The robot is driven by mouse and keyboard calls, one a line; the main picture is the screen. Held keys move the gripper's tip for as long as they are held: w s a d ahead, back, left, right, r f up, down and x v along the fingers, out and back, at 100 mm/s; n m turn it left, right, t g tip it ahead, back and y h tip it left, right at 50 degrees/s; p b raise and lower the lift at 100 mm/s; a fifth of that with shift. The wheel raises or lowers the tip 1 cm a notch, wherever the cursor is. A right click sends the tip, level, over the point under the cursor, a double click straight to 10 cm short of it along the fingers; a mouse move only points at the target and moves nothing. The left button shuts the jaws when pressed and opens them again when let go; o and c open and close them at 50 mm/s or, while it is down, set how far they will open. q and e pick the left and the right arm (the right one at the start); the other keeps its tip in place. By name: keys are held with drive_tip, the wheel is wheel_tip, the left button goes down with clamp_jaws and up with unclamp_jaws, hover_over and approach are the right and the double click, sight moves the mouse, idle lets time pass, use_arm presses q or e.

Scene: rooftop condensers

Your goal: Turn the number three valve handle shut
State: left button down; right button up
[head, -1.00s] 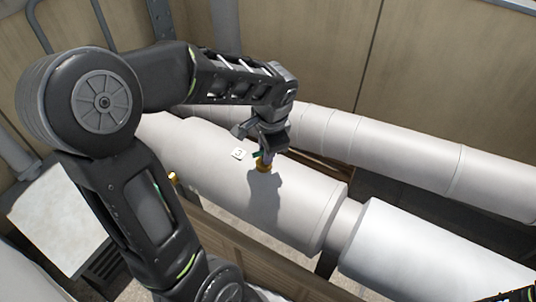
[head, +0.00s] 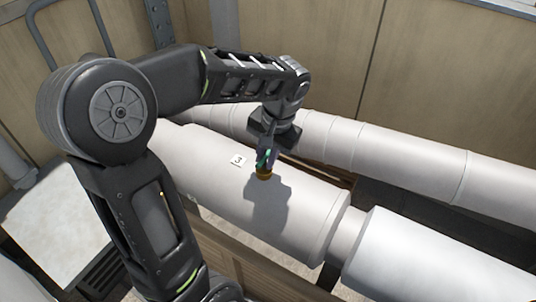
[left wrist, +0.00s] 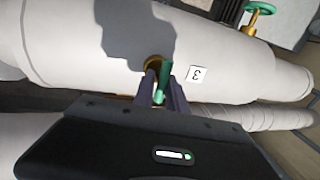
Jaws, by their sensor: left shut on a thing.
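The number three valve has a green handle (head: 263,158) on a brass stem (head: 264,173) that stands up from the white pipe. A white tag marked 3 (head: 238,160) is on the pipe just left of it. My left gripper (head: 267,157) comes down from above and is shut on the green handle. In the left wrist view the fingers (left wrist: 161,92) straddle the handle (left wrist: 162,80), with the brass base (left wrist: 154,62) just beyond them. The fingers hide part of the handle. My right gripper is not in view.
The white lagged pipe (head: 220,190) runs diagonally, with a second pipe (head: 400,160) behind it along the panelled wall (head: 440,70). The left wrist view shows another green-handled valve (left wrist: 259,10) on the pipe. A pale box (head: 55,225) stands at left.

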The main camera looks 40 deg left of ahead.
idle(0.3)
use_arm(q)
drive_tip(key=c, duration=1.4)
unclamp_jaws()
drive_tip(key=shift+s, duration=0.1)
drive_tip(key=shift+r, duration=0.1)
drive_tip(key=r, duration=0.2)
drive_tip(key=d+r, duration=0.1)
drive_tip(key=r, duration=0.4)
drive_tip(key=shift+d+r, duration=0.3)
drive_tip(key=shift+r, duration=0.05)
